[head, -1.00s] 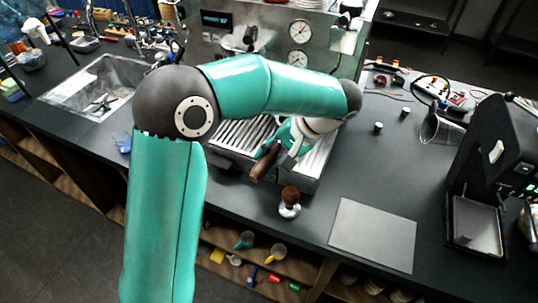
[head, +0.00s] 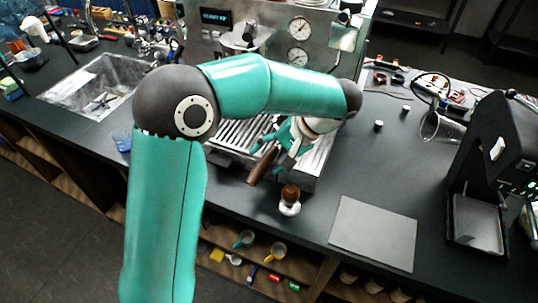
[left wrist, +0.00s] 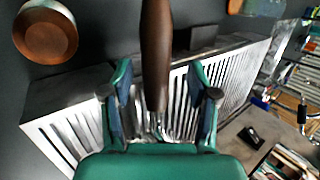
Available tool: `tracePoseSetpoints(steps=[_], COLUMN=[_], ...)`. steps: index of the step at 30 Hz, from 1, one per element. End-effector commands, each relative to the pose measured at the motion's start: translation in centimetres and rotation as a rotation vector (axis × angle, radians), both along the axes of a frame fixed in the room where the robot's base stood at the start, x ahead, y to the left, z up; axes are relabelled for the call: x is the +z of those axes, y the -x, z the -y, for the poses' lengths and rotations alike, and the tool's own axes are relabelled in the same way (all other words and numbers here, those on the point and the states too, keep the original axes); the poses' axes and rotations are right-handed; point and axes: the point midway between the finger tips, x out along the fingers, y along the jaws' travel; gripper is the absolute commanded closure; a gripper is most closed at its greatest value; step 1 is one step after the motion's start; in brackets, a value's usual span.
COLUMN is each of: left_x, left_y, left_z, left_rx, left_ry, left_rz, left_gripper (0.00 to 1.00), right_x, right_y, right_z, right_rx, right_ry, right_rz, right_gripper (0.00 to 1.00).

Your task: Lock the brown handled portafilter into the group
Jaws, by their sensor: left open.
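The brown handled portafilter shows by its dark brown handle (head: 262,166), which sticks out over the front edge of the drip tray. My left gripper (head: 274,142) is at the inner end of the handle, above the tray. In the left wrist view the handle (left wrist: 156,48) runs down between the two spread fingers of my left gripper (left wrist: 162,92), with gaps on both sides. A bit of metal shows below the handle's end. The portafilter's basket and the group are hidden behind my left arm. My right gripper is out of view.
The espresso machine (head: 262,22) stands behind, with its slatted drip tray (head: 232,135) in front. A brown-topped tamper (head: 290,200) stands right of the handle, near the counter edge. A grey mat (head: 373,233) and a black grinder (head: 490,165) are farther right.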

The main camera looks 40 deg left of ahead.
Motion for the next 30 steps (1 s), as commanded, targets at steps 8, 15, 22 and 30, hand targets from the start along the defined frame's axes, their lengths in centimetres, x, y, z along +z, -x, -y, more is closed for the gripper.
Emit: tracePoseSetpoints(steps=[8,15,22,30], left_x=[1.0,4.5,8.0,9.6], left_y=[-0.4,-1.6,-2.6,-3.1], left_z=[0.7,3.0,5.3,6.3], left_rx=[-0.001,-0.002,0.000,0.001], left_ry=[0.001,0.001,0.001,0.000], left_rz=[0.002,0.004,0.003,-0.001], left_gripper=[0.41,0.41,0.41,0.41], right_x=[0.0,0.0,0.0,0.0], right_y=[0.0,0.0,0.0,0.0], right_z=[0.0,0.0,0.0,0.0], right_rx=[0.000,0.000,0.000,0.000], right_ry=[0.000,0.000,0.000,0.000], right_rz=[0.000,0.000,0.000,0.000], right_gripper=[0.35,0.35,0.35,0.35])
